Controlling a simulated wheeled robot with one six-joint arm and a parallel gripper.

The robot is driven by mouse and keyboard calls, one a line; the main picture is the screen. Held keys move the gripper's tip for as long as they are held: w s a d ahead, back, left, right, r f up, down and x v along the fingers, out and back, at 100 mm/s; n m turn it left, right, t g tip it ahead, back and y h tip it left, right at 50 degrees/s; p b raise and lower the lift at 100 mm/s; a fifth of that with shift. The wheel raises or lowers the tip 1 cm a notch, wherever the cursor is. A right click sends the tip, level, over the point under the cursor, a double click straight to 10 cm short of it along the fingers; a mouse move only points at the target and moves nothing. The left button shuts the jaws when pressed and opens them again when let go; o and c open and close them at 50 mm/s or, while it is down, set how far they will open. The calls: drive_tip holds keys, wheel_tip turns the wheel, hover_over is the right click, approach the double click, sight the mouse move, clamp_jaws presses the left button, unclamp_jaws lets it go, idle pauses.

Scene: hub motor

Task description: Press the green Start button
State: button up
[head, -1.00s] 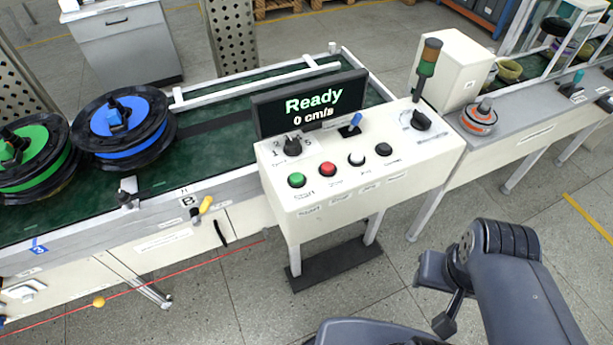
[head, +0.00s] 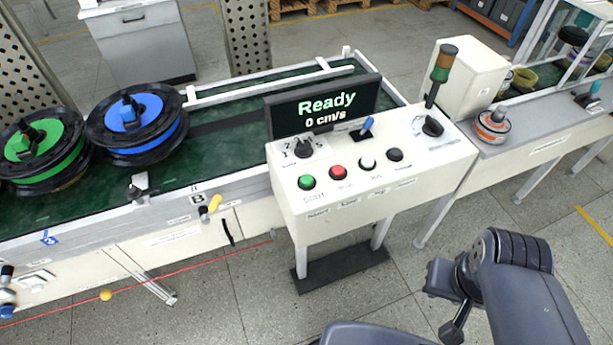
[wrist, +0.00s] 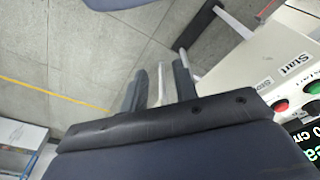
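The green Start button (head: 306,182) is the leftmost of a row of round buttons on the white control panel (head: 420,170). A red button (head: 338,172) sits just right of it. In the wrist view the green button (wrist: 312,110) shows at the right edge, beside the red button (wrist: 281,105) and a "Start" label (wrist: 295,63). My gripper (wrist: 158,80) has two dark fingers with a gap between them. It is open and away from the panel, with floor behind it. In the head view my arm is at lower right; its fingertips cannot be made out clearly.
A display (head: 325,106) behind the buttons reads "Ready 0 cm/s". A blue lever (head: 366,125), a rotary knob (head: 304,147) and a signal light (head: 441,66) stand on the panel. A conveyor (head: 225,150) carries reels at left. Floor in front of the panel is clear.

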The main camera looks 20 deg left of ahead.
clamp_jaws()
idle(1.2)
